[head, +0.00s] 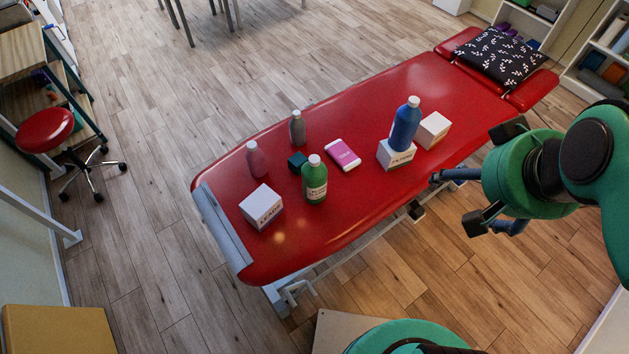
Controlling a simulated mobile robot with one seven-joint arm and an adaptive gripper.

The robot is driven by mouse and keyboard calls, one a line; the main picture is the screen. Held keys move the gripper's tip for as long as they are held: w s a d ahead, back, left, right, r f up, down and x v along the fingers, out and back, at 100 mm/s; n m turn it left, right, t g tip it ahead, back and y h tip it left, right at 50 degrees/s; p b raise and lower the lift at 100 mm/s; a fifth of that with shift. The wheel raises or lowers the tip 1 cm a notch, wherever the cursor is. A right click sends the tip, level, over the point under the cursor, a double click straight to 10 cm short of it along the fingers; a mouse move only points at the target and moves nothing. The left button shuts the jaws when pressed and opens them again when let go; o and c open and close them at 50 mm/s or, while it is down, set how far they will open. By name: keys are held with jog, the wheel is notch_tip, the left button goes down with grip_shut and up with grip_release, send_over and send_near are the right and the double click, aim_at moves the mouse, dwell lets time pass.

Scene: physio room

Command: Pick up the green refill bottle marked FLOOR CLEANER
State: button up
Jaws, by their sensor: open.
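The green refill bottle (314,184) with a white cap and a pale label stands upright on the red treatment table (350,215), toward its near left part. The label's print is too small to read surely. My gripper (440,202) is at the right, beyond the table's near long edge, well apart from the bottle. Its fingers are spread and nothing shows between them.
Near the bottle are a white box (262,210), a dark teal cube (297,163), a pink bottle (257,160), a grey bottle (297,128) and a pink-and-white packet (343,155). A blue bottle (405,125) stands on a white box (393,158), beside another box (433,130).

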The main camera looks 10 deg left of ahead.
jog(key=w+a+f+g, duration=0.2)
jog(key=w+a, duration=0.4)
jog(key=w, duration=0.5)
jog(key=m+g+p, duration=0.1)
jog(key=g+p, duration=0.2)
jog(key=g, duration=0.1)
send_over(315, 159)
notch_tip(315, 159, down, 27)
jog(key=shift+d+r, duration=0.1)
jog(key=shift+f, duration=0.25)
jog(key=shift+f, duration=0.1)
notch_tip(315, 159, down, 7)
jog(key=shift+f+b, duration=0.1)
jog(key=shift+b, duration=0.55)
jog(key=shift+f, duration=0.6)
